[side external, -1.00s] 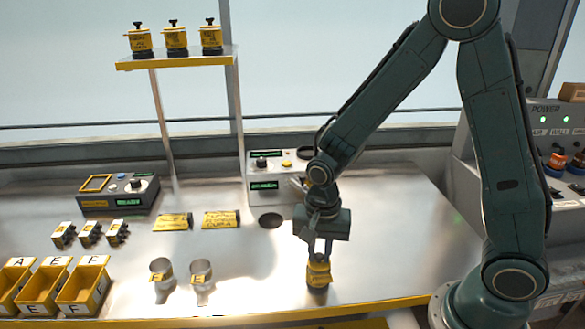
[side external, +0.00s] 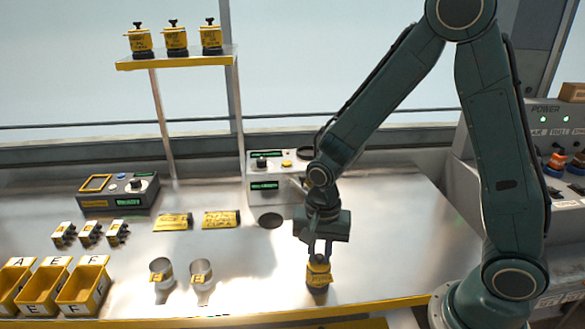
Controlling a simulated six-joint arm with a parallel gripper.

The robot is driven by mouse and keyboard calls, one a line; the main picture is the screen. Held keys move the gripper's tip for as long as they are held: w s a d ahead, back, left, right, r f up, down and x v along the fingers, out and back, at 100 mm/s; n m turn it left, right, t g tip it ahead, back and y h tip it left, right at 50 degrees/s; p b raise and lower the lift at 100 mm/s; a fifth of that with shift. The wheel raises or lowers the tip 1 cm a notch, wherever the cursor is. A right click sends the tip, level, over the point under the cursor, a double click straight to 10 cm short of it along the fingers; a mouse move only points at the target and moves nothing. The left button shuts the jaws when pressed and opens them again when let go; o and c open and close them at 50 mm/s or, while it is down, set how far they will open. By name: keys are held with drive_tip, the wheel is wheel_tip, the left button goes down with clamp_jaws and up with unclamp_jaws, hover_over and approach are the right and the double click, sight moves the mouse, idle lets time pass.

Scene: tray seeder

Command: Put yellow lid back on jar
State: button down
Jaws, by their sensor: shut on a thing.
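A small jar (side external: 318,286) with a dark base and a yellow upper part stands upright on the steel table near its front edge. My gripper (side external: 319,258) points straight down over it, its two fingers shut on the yellow lid (side external: 319,265) at the jar's top. The lid appears to be at the jar's mouth, but the fingers partly hide it, and I cannot tell whether it is fully seated.
Two metal cups (side external: 162,272) stand left of the jar, with yellow bins (side external: 84,284) further left. A dispenser machine (side external: 271,180) stands behind. A shelf (side external: 180,62) holds three yellow jars. Bare table lies right of my gripper.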

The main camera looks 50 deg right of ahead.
idle(0.4)
drive_tip(key=c, duration=0.8)
unclamp_jaws()
drive_tip(key=shift+o, duration=0.2)
drive_tip(key=shift+r, duration=0.1)
drive_tip(key=shift+r, duration=3.4)
clamp_jaws()
